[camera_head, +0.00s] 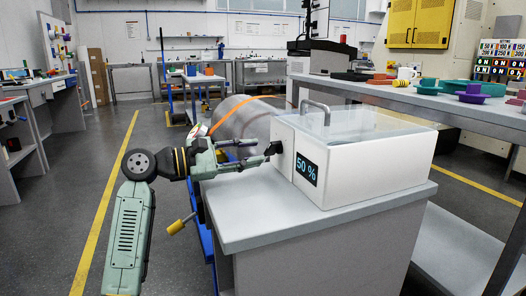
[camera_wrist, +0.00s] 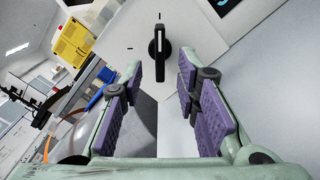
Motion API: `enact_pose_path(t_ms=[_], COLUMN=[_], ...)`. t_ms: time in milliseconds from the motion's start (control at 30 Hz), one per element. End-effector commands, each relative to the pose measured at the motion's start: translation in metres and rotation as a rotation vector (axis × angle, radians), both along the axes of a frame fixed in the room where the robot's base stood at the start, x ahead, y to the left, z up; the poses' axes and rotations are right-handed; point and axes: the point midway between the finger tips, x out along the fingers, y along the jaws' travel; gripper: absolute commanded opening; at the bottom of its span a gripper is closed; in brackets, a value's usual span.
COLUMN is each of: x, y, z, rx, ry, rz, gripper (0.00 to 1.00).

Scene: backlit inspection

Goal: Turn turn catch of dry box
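The dry box (camera_head: 355,160) is a white box with a clear lid, a grey handle on top and a lit "50 %" display. Its turn catch (camera_head: 273,148) is a dark knob on the face towards my gripper (camera_head: 250,155). In the wrist view the catch (camera_wrist: 160,47) is black with a pale stripe, lined up with a short mark above it; a second mark is at its left. My gripper (camera_wrist: 161,75) is open, its purple pads to either side and short of the catch, with a gap to each side. Nothing is held.
The box stands on a grey-topped cabinet (camera_head: 240,215). A large grey cylinder (camera_head: 245,118) is behind my gripper. A shelf (camera_head: 430,98) with coloured dishes and a white mug (camera_head: 406,73) is at the right. Open floor lies at the left.

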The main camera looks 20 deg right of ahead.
Motion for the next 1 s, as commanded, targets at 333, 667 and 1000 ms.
enact_pose_path(t_ms=[333,667,1000], x=[-0.002,-0.003,-0.017], y=[0.066,0.077,0.099], z=[0.0,0.0,0.043], rx=[0.001,-0.001,-0.15], ry=[-0.001,-0.002,0.026], rz=[0.002,-0.001,0.032], gripper=[0.29,0.29,0.29])
